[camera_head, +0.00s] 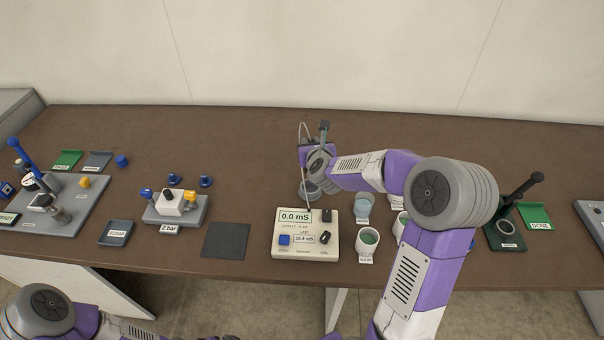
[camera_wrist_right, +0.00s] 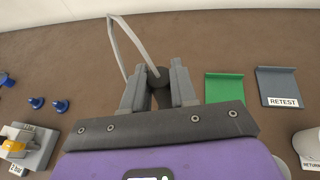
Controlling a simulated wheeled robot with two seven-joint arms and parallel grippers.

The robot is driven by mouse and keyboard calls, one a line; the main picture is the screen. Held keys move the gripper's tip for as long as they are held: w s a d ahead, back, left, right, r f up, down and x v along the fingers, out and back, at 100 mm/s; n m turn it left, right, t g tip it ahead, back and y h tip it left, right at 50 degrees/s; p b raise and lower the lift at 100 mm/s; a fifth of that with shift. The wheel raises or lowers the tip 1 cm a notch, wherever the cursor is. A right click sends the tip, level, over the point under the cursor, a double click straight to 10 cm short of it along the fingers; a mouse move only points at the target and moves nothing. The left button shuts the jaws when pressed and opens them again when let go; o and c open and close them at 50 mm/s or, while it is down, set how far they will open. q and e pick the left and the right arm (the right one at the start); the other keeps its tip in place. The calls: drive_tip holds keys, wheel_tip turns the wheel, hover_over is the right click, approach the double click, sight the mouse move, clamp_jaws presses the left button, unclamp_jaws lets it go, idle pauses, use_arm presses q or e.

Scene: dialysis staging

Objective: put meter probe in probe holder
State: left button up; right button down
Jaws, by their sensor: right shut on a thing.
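My right gripper (camera_wrist_right: 160,88) is shut on the meter probe (camera_wrist_right: 158,77), a dark round-ended piece with a grey cable looping up and left. In the head view the probe (camera_head: 324,130) stands up above the gripper, over the back of the table. Its cable runs down toward the cream meter (camera_head: 291,251), which reads 0.0 mS. A small black block (camera_head: 326,215) sits on the meter's upper right; I cannot tell if it is the probe holder. My left arm shows at the bottom left; its gripper is at most a dark sliver on the bottom edge.
Cups, including a white one (camera_head: 367,240) with green inside, stand right of the meter, partly behind my right arm. A dark mat (camera_head: 225,240) lies left of it. A dark green stand (camera_head: 497,236) is at the right.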

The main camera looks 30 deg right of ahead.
drive_tip(key=f, duration=0.3)
drive_tip(key=f+b, duration=0.1)
drive_tip(key=f, duration=0.1)
drive_tip(key=shift+s+f, duration=0.25)
drive_tip(key=shift+f, duration=0.05)
drive_tip(key=shift+f+b, duration=0.5)
drive_tip(key=shift+f, duration=1.35)
drive_tip(key=shift+f+b, duration=0.2)
drive_tip(key=shift+b, duration=0.1)
drive_tip(key=c, duration=0.8)
unclamp_jaws()
drive_tip(key=shift+r, duration=0.1)
